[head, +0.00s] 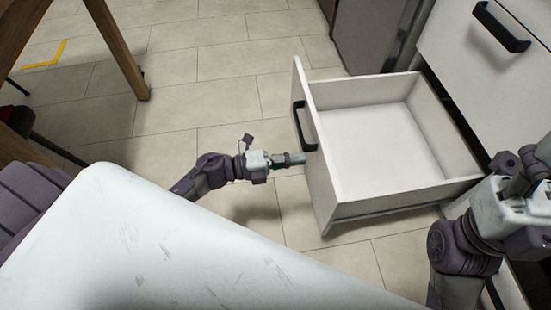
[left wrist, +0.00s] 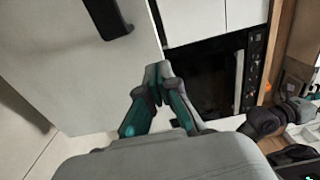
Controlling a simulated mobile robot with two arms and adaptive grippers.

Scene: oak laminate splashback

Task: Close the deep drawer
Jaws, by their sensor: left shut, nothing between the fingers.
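The deep drawer (head: 385,190) is white, pulled far out of its cabinet and empty inside. Its front panel carries a black bar handle (head: 304,127). In the left wrist view the white drawer front (left wrist: 70,70) fills the left side, with the black handle (left wrist: 108,16) at the top. My left gripper (head: 298,158) is shut and empty, its fingertips close to the outer face of the drawer front, just below the handle. I cannot tell whether they touch it. The closed fingertips also show in the left wrist view (left wrist: 159,82). My right gripper does not show.
A closed drawer with a black handle (head: 501,27) is above at the right. My right arm (head: 465,245) is close to the open drawer's near right corner. A wooden table leg (head: 120,50) stands at upper left. A dark oven (left wrist: 210,78) shows in the wrist view. Tiled floor is clear left of the drawer.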

